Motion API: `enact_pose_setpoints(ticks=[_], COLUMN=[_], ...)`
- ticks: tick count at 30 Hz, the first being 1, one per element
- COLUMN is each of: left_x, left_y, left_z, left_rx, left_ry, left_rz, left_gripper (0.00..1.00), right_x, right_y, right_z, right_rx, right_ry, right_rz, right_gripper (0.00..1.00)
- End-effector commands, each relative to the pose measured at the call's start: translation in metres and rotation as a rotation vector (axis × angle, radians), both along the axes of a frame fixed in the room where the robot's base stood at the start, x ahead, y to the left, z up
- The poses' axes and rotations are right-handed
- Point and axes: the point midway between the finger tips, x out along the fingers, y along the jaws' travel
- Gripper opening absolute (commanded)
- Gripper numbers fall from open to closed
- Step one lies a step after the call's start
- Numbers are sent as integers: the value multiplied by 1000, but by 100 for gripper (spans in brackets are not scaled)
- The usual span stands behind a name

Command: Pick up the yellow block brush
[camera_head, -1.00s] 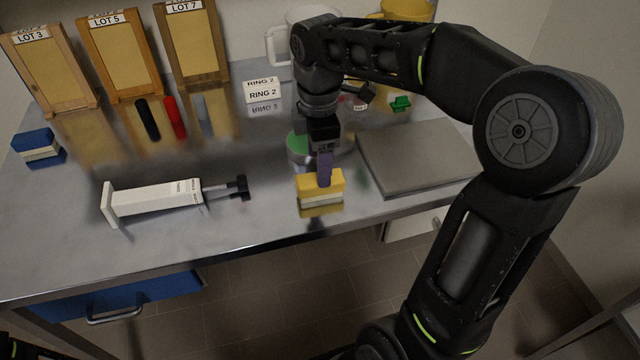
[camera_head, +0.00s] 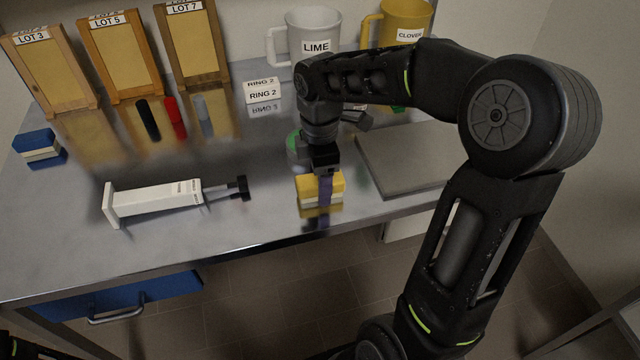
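The yellow block brush (camera_head: 306,187) stands on the steel table near its front edge, yellow on top with a pale lower part. My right gripper (camera_head: 325,188) is directly above it, pointing down. One purple finger reaches down over the near face of the brush. The other finger is hidden, so I cannot tell whether the fingers are closed on it. The brush appears to rest on the table. My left gripper is not in view; only a dark part of mine shows at the bottom left corner.
A grey slab (camera_head: 400,160) lies right of the brush, and a white syringe-like tool (camera_head: 155,198) lies left. A green round thing (camera_head: 293,146) is partly hidden behind my gripper. A blue block brush (camera_head: 38,144), LIME jug (camera_head: 314,35) and CLOVER jug (camera_head: 407,22) stand farther off.

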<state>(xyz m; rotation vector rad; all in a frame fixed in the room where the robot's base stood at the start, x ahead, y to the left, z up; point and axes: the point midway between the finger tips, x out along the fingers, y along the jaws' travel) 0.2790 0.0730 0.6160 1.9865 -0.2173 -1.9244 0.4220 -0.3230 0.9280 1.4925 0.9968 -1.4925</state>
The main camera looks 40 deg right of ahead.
Motion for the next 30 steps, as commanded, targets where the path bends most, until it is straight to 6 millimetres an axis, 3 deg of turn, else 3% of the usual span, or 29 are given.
enact_pose_setpoints(ticks=[13,30], left_x=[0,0], left_y=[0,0], left_z=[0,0], left_rx=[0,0], left_ry=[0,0], left_rz=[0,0], left_gripper=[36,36], right_x=[0,0], right_y=[0,0], right_z=[1,0], right_rx=[0,0], right_ry=[0,0], right_rz=[0,0], right_gripper=[65,18])
